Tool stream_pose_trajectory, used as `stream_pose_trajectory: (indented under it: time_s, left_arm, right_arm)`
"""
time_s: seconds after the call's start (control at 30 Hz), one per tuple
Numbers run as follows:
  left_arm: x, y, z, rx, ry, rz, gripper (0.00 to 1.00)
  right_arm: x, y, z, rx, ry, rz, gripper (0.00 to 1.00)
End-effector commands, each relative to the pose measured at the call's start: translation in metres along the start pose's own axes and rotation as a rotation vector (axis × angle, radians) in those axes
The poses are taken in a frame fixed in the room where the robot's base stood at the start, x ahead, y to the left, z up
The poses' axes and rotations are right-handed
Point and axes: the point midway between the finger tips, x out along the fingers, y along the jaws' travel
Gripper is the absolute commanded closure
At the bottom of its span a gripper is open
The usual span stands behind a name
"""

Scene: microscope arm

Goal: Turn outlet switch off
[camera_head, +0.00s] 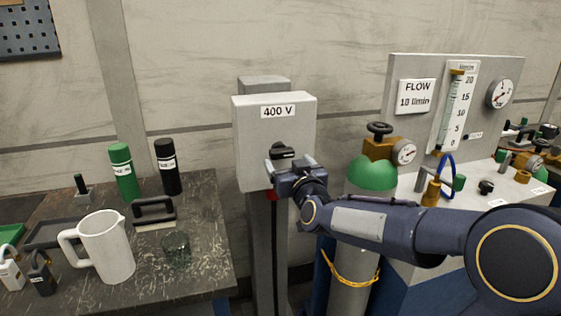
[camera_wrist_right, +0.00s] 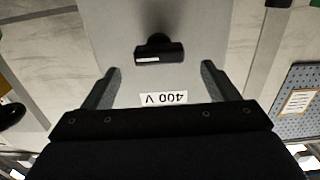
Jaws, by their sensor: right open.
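The outlet is a light grey box (camera_head: 274,118) labelled 400 V on a grey post. Its switch is a black rotary knob (camera_head: 283,152) with a bar handle on the front face. In the right wrist view the knob (camera_wrist_right: 159,50) lies beyond and between the fingertips, its bar near horizontal with a white mark on it. My right gripper (camera_head: 290,164) is in front of the box, just below the knob in the head view. Its fingers (camera_wrist_right: 160,80) are open and empty, and the knob seems clear of them. My left gripper is not in view.
A dark table (camera_head: 200,240) at left holds a white jug (camera_head: 103,246), green bottle (camera_head: 123,171), black bottle (camera_head: 168,167) and a glass (camera_head: 177,249). Right of the box stand a green-topped gas cylinder (camera_head: 372,172) and a flow panel (camera_head: 417,97).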

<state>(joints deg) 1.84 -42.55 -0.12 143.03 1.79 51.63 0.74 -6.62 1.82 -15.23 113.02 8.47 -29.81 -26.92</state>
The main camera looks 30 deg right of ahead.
Motion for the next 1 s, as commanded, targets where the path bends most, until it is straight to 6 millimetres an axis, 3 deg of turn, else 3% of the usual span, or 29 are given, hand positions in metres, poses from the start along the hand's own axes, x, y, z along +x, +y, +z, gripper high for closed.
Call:
stream_pose_trajectory:
  time_s: [0.4, 0.77, 1.0]
  left_arm:
    - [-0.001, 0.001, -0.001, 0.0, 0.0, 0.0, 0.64]
    - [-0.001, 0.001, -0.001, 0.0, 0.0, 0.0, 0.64]
    - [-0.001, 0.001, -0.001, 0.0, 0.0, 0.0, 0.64]
  right_arm:
    - [0.061, 0.0, 0.0, 0.001, -0.002, -0.001, 0.19]
    - [0.068, -0.001, 0.0, 0.002, -0.003, -0.002, 0.19]
    - [0.068, -0.001, 0.0, 0.003, -0.003, -0.002, 0.48]
